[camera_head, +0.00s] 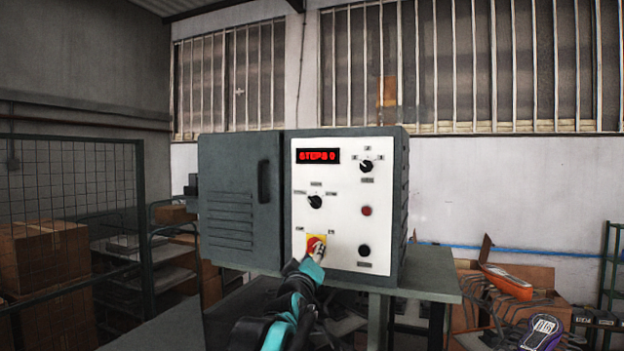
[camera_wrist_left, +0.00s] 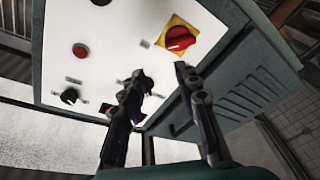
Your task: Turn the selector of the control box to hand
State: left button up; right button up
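The control box (camera_head: 400,200) has a white front panel (camera_head: 340,225) and a red display reading STEPS 0. A black selector knob (camera_head: 315,201) with small labels around it sits mid-left on the panel. In the left wrist view that knob (camera_wrist_left: 148,86) is partly hidden behind one finger. A second black selector (camera_head: 366,166) is at upper right. I cannot read their labels. A red rotary switch on a yellow plate (camera_wrist_left: 180,38) is at lower left of the panel. My left gripper (camera_wrist_left: 160,72) is open and empty, just in front of the panel. My right gripper is not in view.
A red button (camera_head: 366,211) and a black knob (camera_head: 364,250) are at the panel's right. The box's grey door (camera_head: 240,200) is shut, with a dark handle. The box stands on a grey-green table (camera_head: 432,275). Cardboard boxes (camera_head: 45,255) are at left.

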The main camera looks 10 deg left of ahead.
aim_at(313, 204)
pick_arm(q)
jog(key=w+r+n+p, duration=0.1)
jog(key=w+r, duration=0.2)
jog(key=w+a+r+n+y+p, duration=0.1)
jog(key=w+r+p, duration=0.1)
jog(key=w+r, duration=0.2)
jog(key=w+a+r+t+y+p, duration=0.1)
jog(key=w+r+p, duration=0.1)
jog(key=w+r, duration=0.1)
jog(key=shift+w+r+n, duration=0.3)
jog(key=shift+w+n, duration=0.1)
jog(key=shift+w, duration=0.1)
jog(key=shift+w+a+r+p, duration=0.15)
jog(key=shift+w+p, duration=0.15)
jog(key=shift+p, duration=0.05)
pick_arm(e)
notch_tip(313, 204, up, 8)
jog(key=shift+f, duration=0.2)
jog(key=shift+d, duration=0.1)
pick_arm(q)
grip_shut()
